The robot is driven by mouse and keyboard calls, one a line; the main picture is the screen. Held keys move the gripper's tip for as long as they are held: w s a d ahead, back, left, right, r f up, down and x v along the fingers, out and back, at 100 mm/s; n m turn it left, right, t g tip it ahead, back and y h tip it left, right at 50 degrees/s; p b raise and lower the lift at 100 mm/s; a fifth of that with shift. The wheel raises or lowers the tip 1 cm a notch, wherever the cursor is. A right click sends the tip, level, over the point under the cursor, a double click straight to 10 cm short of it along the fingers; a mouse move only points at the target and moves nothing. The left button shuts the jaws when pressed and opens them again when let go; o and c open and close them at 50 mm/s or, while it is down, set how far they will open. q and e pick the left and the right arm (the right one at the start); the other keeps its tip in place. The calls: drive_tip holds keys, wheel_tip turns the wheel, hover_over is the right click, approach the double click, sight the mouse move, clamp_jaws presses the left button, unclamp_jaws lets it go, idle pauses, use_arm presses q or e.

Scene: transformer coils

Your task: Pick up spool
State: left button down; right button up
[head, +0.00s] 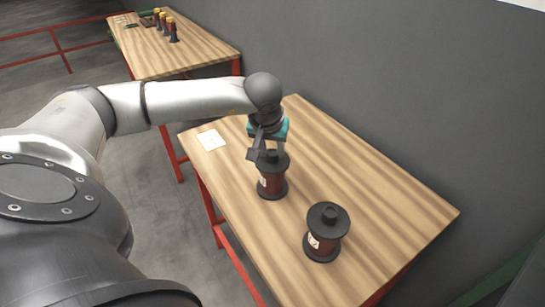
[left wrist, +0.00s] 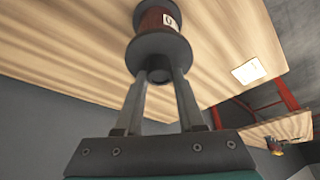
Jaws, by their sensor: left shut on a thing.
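A spool with black flanges, a reddish-brown winding and a white label (head: 272,183) stands upright on the wooden table (head: 400,210), under my left gripper (head: 270,148). In the left wrist view the same spool (left wrist: 160,40) shows its top knob between the two fingers of the left gripper (left wrist: 162,85). The fingers are shut on that knob. A second, similar spool (head: 325,235) stands upright nearer the front of the table, apart from the gripper. My right gripper is in neither view.
A white card (head: 211,140) lies at the table's left side; it also shows in the left wrist view (left wrist: 249,71). A grey wall (head: 400,100) runs behind the table. Another wooden table (head: 190,52) at the back holds several dark items with yellow tops (head: 172,29).

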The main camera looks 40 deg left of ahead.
use_arm(q)
drive_tip(key=shift+r, duration=0.2)
wheel_tip(320, 180, up, 20)
drive_tip(key=p, duration=0.3)
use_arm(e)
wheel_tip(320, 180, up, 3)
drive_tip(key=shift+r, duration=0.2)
use_arm(q)
drive_tip(key=shift+f, duration=0.15)
